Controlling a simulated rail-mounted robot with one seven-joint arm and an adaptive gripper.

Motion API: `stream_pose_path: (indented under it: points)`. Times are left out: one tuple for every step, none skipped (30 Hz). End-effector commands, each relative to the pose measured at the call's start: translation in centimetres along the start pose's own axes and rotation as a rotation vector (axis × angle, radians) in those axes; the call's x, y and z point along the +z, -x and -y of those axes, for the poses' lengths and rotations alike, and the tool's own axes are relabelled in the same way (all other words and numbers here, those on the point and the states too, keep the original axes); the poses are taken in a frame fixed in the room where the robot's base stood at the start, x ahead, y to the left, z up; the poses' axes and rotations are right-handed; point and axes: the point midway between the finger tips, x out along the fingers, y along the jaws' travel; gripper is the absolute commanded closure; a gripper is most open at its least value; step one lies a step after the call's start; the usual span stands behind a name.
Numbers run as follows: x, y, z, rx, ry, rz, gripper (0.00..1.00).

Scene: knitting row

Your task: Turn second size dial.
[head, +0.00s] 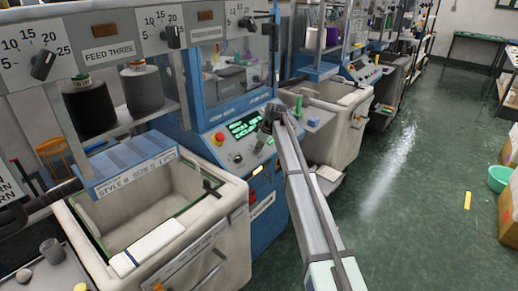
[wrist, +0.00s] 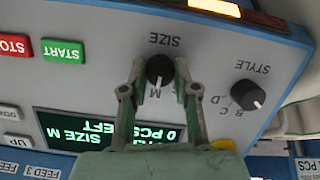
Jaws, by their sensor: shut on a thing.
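The black size dial (wrist: 160,67) is on a grey control panel, seen upside down in the wrist view. The word SIZE is beside it, and an M shows near its white pointer. My gripper (wrist: 156,80) is shut on this dial, with one finger on each side. In the head view my gripper (head: 273,113) reaches the sloped panel of the blue machine (head: 205,90), and my arm hides the dial there. The green-lettered screen (wrist: 105,132) reads SIZE M and 0 PCS LEFT; part of it is hidden by my gripper.
A black style dial (wrist: 247,94) marked B, C, D sits close beside the gripper. Green START (wrist: 63,51) and red STOP (wrist: 14,44) buttons are on the panel. A cream bin (head: 215,205) stands in front at left. The green floor (head: 420,180) at right is largely open.

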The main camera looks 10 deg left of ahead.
Motion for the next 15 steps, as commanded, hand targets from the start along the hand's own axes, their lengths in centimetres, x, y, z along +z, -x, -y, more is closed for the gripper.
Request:
stream_pose_path:
  points:
    - [-0.01,-0.05,-0.03,-0.004,-0.012,-0.001,1.0]
    - [-0.01,-0.05,-0.04,-0.007,-0.022,-0.001,1.0]
    - [-0.01,-0.05,-0.05,-0.012,-0.039,-0.001,1.0]
    - [0.0,-0.06,-0.06,-0.015,-0.051,-0.001,1.0]
    - [0.0,-0.06,-0.07,-0.019,-0.067,-0.002,1.0]
    - [0.01,-0.07,-0.09,-0.025,-0.089,-0.002,1.0]
    - [0.0,-0.08,-0.11,-0.03,-0.108,-0.003,1.0]
    - [-0.01,-0.08,-0.12,-0.035,-0.127,-0.004,1.0]
    - [-0.01,-0.08,-0.13,-0.043,-0.156,-0.006,1.0]
    - [-0.01,-0.09,-0.14,-0.049,-0.179,-0.006,1.0]
    - [0.0,-0.09,-0.15,-0.055,-0.201,-0.007,1.0]
    - [0.03,-0.09,-0.17,-0.064,-0.234,-0.007,1.0]
    - [0.04,-0.09,-0.18,-0.071,-0.259,-0.008,1.0]
    - [0.04,-0.09,-0.19,-0.078,-0.285,-0.01,1.0]
    - [0.05,-0.09,-0.22,-0.087,-0.319,-0.011,1.0]
